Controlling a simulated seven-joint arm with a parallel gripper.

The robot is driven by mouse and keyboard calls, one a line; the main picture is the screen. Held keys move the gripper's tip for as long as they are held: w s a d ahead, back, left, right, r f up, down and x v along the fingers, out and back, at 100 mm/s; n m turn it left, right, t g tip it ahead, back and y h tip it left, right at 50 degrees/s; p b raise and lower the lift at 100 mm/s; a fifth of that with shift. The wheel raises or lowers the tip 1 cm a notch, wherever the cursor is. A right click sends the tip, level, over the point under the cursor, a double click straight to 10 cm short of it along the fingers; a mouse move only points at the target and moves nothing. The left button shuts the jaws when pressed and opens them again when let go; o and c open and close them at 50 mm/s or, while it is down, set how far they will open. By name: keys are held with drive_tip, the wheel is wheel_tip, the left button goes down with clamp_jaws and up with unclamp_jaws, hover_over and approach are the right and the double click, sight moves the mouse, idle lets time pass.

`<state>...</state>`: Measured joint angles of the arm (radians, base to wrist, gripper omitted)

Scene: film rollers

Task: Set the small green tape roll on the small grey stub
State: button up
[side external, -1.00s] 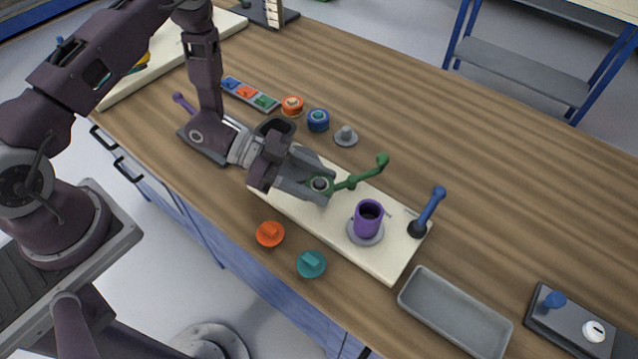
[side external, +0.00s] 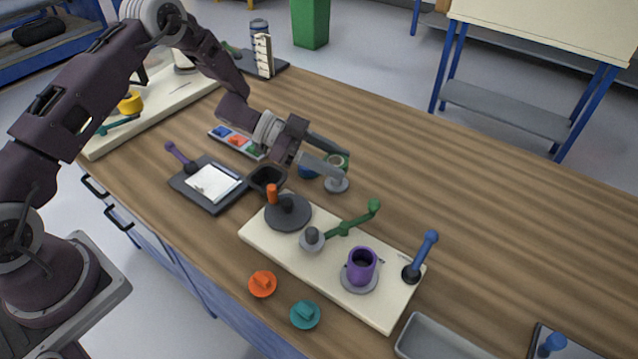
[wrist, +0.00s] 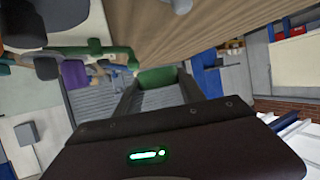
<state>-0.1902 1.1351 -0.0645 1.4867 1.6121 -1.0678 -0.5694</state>
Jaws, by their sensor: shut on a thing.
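The small green tape roll (side external: 337,160) is between the fingers of my gripper (side external: 341,166), which is shut on it. In the wrist view the green roll (wrist: 160,77) shows between the two fingers. The small grey stub (side external: 337,186) stands on the bare wood, to the right of a blue roll (side external: 307,171). The roll is over or close above the stub; a finger covers part of the stub's top, so I cannot tell whether they touch.
A pale board (side external: 275,249) in front carries an empty grey spindle (side external: 312,239), a green lever (side external: 352,223), a purple cup (side external: 361,264) and a blue lever (side external: 424,255). Orange (side external: 262,284) and teal (side external: 305,314) knobs lie before it. Wood to the right of the stub is clear.

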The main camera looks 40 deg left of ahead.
drive_tip(key=w, duration=0.1)
drive_tip(key=w+a+f, duration=0.1)
drive_tip(key=w, duration=0.1)
drive_tip(key=w+a, duration=0.1)
drive_tip(key=shift+w+f, duration=0.2)
drive_tip(key=shift+f, duration=0.1)
drive_tip(key=shift+a+f, duration=0.1)
drive_tip(key=shift+f, duration=3.65)
drive_tip(key=o, duration=1.4)
drive_tip(key=shift+a, duration=0.1)
drive_tip(key=v, duration=0.7)
